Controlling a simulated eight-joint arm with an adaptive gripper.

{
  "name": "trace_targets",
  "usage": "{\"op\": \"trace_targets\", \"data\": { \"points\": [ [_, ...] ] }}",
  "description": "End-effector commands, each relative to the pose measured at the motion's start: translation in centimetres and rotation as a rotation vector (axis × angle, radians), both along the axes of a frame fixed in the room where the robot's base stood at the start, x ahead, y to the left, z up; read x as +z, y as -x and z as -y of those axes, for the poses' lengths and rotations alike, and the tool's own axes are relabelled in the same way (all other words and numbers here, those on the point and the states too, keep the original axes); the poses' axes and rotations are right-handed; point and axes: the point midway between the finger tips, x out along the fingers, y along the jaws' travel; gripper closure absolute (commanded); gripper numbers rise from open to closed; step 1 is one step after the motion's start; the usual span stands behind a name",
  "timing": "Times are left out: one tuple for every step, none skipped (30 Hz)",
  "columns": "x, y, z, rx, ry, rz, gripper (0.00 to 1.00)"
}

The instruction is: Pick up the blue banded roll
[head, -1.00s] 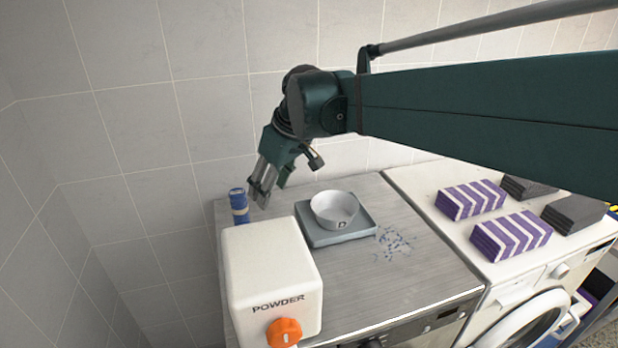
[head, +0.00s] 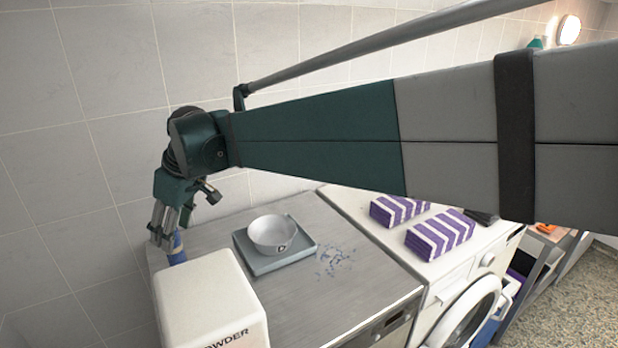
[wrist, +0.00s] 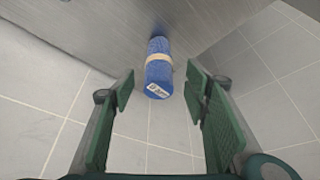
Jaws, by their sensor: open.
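The blue banded roll (wrist: 158,75) lies between and beyond the open fingers in the wrist view, with a pale band around its middle and a small white label near its near end. In the head view the roll (head: 177,250) stands at the left end of the grey metal worktop, partly hidden by my fingers. My gripper (head: 164,243) is beside the roll there, pointing down. In the wrist view my gripper (wrist: 160,95) is open and empty, with a gap on each side of the roll.
A white powder box (head: 205,300) stands in front of the roll. A white bowl (head: 272,234) on a grey scale (head: 245,256) stands to the right, beside scattered blue bits (head: 335,262). Purple striped towels (head: 440,233) lie on the white washer. The tiled wall is close behind and left.

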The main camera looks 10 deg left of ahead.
Motion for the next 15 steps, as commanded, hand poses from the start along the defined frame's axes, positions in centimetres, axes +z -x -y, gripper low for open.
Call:
{"op": "trace_targets", "data": {
  "points": [
    [-0.36,-0.02,-0.19,0.000,0.000,0.000,0.54],
    [-0.54,-0.02,-0.28,0.000,0.000,0.000,0.54],
    [-0.75,-0.02,-0.35,0.000,0.000,0.000,0.54],
    [-0.87,-0.02,-0.39,0.000,0.000,0.000,0.54],
    [-0.95,-0.02,-0.40,0.000,0.000,0.000,0.54],
    [-1.00,-0.01,-0.41,0.000,0.000,0.000,0.54],
    [-1.01,-0.01,-0.42,0.000,0.000,0.000,0.54],
    [-1.01,-0.01,-0.41,0.000,0.000,0.000,0.54],
    [-1.01,-0.02,-0.41,0.000,0.000,0.000,0.54],
    [-1.00,-0.01,-0.40,0.000,0.000,0.000,0.54],
    [-1.00,-0.02,-0.40,0.000,0.000,0.000,0.54],
    [-1.00,-0.02,-0.40,0.000,0.000,0.000,0.54],
    [-1.00,-0.02,-0.40,0.000,0.000,0.000,0.54],
    [-1.02,-0.02,-0.41,0.000,0.000,0.000,0.54],
    [-1.08,-0.03,-0.43,0.000,0.000,0.000,0.54]
  ]
}}
